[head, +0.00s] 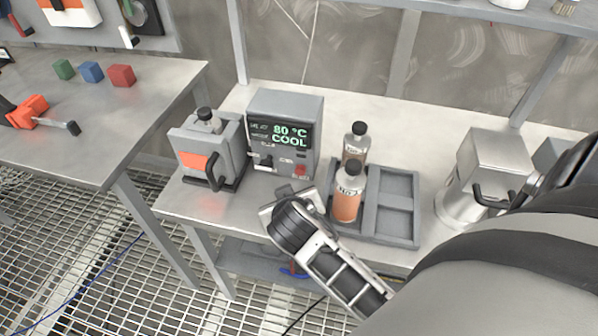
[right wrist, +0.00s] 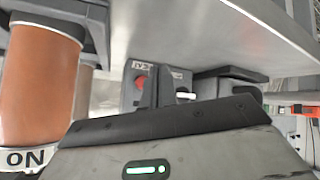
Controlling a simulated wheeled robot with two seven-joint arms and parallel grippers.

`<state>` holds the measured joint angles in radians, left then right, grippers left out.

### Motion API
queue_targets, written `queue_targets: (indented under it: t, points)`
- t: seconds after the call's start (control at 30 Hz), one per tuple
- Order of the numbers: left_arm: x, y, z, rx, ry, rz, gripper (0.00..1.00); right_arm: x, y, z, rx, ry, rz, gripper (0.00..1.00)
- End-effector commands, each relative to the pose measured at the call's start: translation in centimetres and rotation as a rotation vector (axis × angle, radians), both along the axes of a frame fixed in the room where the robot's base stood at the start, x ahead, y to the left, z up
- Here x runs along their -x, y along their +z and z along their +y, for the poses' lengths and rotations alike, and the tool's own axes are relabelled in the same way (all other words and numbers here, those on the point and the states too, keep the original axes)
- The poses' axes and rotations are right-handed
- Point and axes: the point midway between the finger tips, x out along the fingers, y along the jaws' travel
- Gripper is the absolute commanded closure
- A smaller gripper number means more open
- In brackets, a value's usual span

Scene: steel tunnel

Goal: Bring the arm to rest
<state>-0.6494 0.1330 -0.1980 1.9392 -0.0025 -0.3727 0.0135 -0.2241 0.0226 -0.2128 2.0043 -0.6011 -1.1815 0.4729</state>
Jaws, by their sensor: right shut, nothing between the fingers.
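My right arm reaches in from the lower right in the head view. Its gripper (head: 292,202) is over the front edge of the steel bench, in front of the grey control box (head: 285,125) and left of the orange bottle (head: 347,196). The gripper is shut and holds nothing. Its fingertips are hard to make out in the head view. In the right wrist view the dark gripper body (right wrist: 160,145) fills the bottom, with the orange bottle (right wrist: 40,75) close at the left. My left gripper is not in view.
A grey tray (head: 400,241) holds the orange bottle and a black-capped bottle (head: 355,142); its right compartments look empty. A grey device with an orange panel (head: 192,160) stands left of the control box. A steel canister (head: 490,165) stands right. Small blocks lie on the left table (head: 100,110).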

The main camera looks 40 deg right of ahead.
Motion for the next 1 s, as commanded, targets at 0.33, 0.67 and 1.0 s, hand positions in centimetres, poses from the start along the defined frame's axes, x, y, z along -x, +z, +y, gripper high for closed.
queue_targets:
  t: [0.33, 0.67, 1.0]
  points:
    - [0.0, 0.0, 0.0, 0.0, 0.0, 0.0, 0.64, 0.0, 0.0, 0.0, 0.0, 0.0, 0.0, 1.0]
    - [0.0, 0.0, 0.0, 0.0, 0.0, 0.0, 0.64, 4.1, -0.5, 0.1, -0.058, 0.048, 0.124, 1.0]
    - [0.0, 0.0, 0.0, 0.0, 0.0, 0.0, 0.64, 13.4, 0.6, 2.3, -0.201, 0.29, 0.391, 1.0]
